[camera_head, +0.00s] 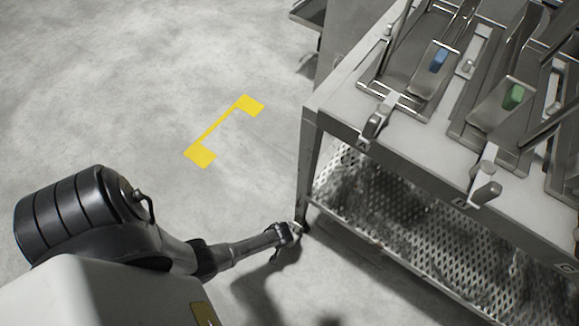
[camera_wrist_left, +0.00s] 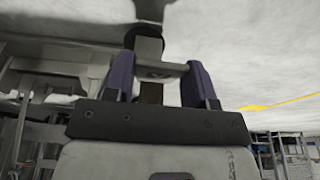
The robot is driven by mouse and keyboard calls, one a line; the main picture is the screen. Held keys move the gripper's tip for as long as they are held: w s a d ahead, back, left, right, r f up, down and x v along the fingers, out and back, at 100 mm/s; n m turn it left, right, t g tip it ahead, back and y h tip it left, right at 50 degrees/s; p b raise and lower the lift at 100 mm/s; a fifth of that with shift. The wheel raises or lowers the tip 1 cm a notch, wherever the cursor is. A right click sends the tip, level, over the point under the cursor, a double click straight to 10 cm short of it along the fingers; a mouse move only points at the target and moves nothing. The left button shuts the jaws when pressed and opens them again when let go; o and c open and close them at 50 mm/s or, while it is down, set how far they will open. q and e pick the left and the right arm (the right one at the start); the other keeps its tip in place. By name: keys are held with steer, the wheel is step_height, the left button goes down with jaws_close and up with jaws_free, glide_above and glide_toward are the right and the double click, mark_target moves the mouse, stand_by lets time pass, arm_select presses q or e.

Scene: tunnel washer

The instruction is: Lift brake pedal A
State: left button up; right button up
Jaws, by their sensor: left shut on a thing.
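My left gripper (camera_head: 293,230) reaches in from the left to the foot of the cart's near left leg. In the left wrist view the two dark purple fingers of my left gripper (camera_wrist_left: 161,78) are on either side of a short grey bar, brake pedal A (camera_wrist_left: 162,70), and shut on it. A dark upright part shows behind the pedal. In the head view the pedal is too small and too covered by the gripper to make out clearly. My right gripper is in neither view.
A metal cart (camera_head: 430,165) with a perforated lower shelf (camera_head: 400,225) stands at the right. On its top are metal trays with a blue block (camera_head: 439,60) and a green block (camera_head: 513,97). A yellow floor marking (camera_head: 222,130) lies on open concrete to the left.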

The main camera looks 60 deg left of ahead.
arm_select(q)
steer(key=o, duration=0.9)
steer(key=shift+w+r, duration=0.25)
steer(key=shift+c, duration=0.2)
steer(key=o, duration=0.4)
steer(key=shift+s+f, duration=0.1)
steer(key=shift+f, duration=0.05)
steer(key=p+v, duration=1)
steer(key=v, duration=0.4)
